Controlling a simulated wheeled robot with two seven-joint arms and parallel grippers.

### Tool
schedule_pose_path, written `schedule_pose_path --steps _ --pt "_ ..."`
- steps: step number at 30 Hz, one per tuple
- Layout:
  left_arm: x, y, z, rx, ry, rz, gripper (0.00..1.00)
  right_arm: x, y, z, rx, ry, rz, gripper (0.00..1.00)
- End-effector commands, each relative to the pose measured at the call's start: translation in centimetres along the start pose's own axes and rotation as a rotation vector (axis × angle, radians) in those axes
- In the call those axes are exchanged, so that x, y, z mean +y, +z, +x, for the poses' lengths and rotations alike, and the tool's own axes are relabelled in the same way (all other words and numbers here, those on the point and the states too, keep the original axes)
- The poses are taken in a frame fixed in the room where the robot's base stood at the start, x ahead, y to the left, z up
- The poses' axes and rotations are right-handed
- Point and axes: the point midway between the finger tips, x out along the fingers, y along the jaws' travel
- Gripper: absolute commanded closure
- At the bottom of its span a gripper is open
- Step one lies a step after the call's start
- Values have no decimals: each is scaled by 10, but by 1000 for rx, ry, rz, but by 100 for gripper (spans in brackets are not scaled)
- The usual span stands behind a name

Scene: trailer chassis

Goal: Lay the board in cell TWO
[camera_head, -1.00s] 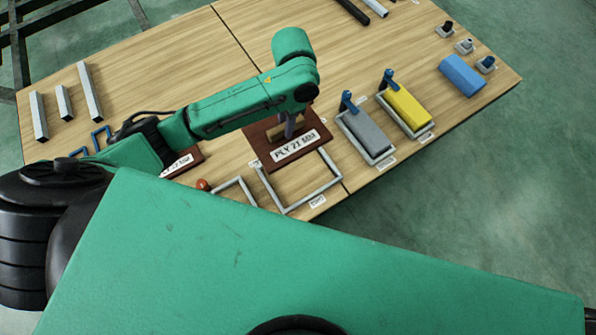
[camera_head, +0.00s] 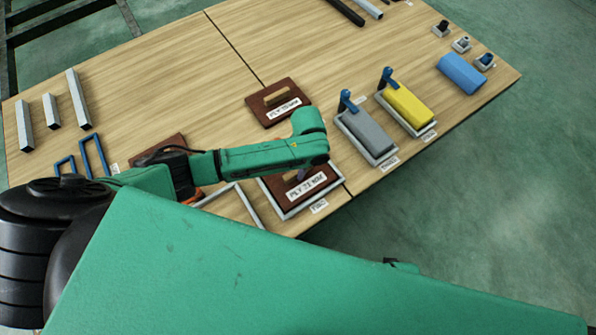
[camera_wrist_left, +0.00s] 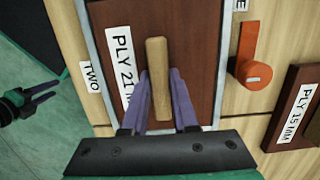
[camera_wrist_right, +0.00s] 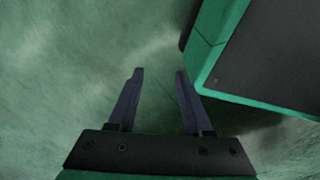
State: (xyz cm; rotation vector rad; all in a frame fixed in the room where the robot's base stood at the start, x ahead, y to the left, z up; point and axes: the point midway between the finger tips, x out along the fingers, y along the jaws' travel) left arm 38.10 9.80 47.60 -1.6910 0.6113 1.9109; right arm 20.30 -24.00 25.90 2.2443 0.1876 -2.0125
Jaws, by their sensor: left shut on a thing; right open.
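The brown board marked PLY 21 MM (camera_head: 322,180) lies within the grey frame of cell TWO (camera_head: 264,196), near the table's front edge. In the left wrist view the board (camera_wrist_left: 200,55) has frame edges along both long sides, with the TWO label at left. I cannot tell whether it rests on the table or hangs slightly above. My left gripper (camera_wrist_left: 158,85) is shut on its wooden handle (camera_wrist_left: 158,60). My right gripper (camera_wrist_right: 157,75) is open and empty over the floor, away from the table; it also shows in the left wrist view (camera_wrist_left: 45,93).
A second brown board (camera_head: 265,110) lies behind cell TWO, and another (camera_head: 165,143) lies left, partly behind my arm. An empty frame (camera_head: 250,207) is left of TWO. A grey block (camera_head: 368,136) and yellow block (camera_head: 408,104) sit in trays to the right. An orange knob (camera_wrist_left: 255,72) is beside TWO.

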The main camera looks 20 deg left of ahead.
Motion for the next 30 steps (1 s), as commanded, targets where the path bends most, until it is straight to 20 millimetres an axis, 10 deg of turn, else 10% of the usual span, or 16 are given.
schedule_pose_path --steps 10,11,13,23,30 --pt "0 -2 6 2 -1 0 100 0 -3 -2 -1 0 2 50" --pt "0 -1 6 1 0 0 65 0 -4 -2 0 0 2 50" --pt "0 -1 6 1 0 0 43 0 -3 -2 0 0 2 50" --pt "0 -1 4 2 0 0 43 0 -3 -2 0 0 2 50" --pt "0 -1 -34 5 1 1 43 1 20 1 -10 2 -9 50"
